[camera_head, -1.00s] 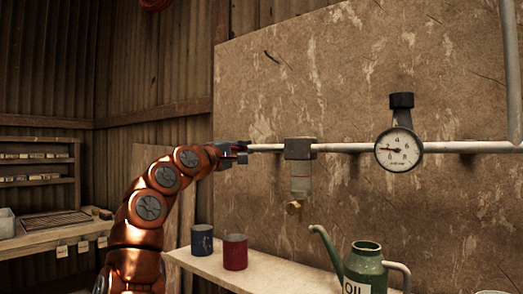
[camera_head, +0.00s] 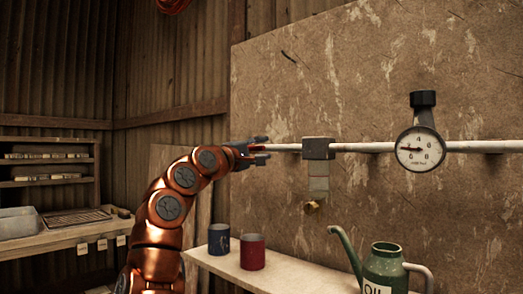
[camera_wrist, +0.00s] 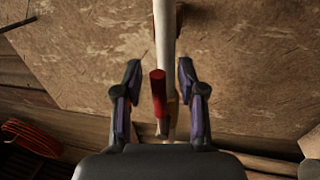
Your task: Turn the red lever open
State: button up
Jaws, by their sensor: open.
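The red lever (camera_wrist: 158,92) shows in the wrist view as a short red bar lying along the pale pipe (camera_wrist: 165,35). My gripper (camera_wrist: 160,66) is open, with one dark finger on each side of the lever and pipe. Gaps show between both fingers and the lever, so it is not gripped. In the head view, my gripper (camera_head: 264,149) is at the left end of the pipe (camera_head: 285,147), its fingers spread above and below. The lever is mostly hidden by the gripper there.
A filter block (camera_head: 318,148) and a pressure gauge (camera_head: 420,149) sit on the pipe to the right, close to the wall board (camera_head: 290,100). Below, a shelf (camera_head: 300,276) holds a blue can (camera_head: 219,240), a red can (camera_head: 252,252) and a green oil can (camera_head: 385,266).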

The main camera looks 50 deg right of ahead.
jog(key=shift+a, duration=0.1)
jog(key=a+f, duration=0.2)
jog(key=a, duration=0.9)
jog(key=shift+s+a+f, duration=0.15)
jog(key=shift+s+a, duration=0.1)
jog(key=shift+a, duration=0.05)
